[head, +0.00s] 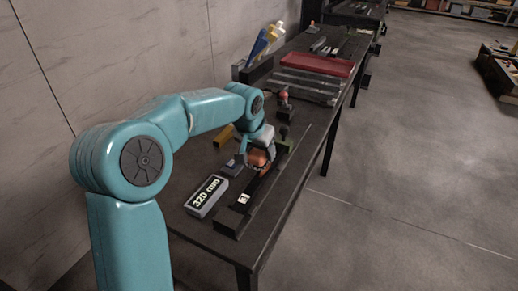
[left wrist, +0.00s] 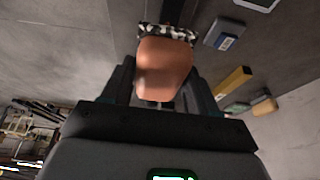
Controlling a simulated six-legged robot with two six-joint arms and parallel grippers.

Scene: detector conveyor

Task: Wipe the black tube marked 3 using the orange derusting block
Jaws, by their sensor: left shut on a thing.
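The orange derusting block (head: 257,159) is in my left gripper (head: 260,150), over the far part of the black tube (head: 262,184). The left wrist view shows the block (left wrist: 163,72) between the two dark fingers of the left gripper (left wrist: 160,82), with a black-and-white speckled edge at its far side. The tube lies lengthwise along the table and has a small white label near its near end; the digit is too small to read surely. Part of the tube is hidden by the block and gripper. I cannot tell whether block and tube touch. My right gripper is in neither view.
A grey box marked "320 mm" (head: 206,196) lies left of the tube on the dark table (head: 190,225). A yellow piece (head: 224,136) and a red tray (head: 316,64) are farther back. A wall is at left; open floor lies right.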

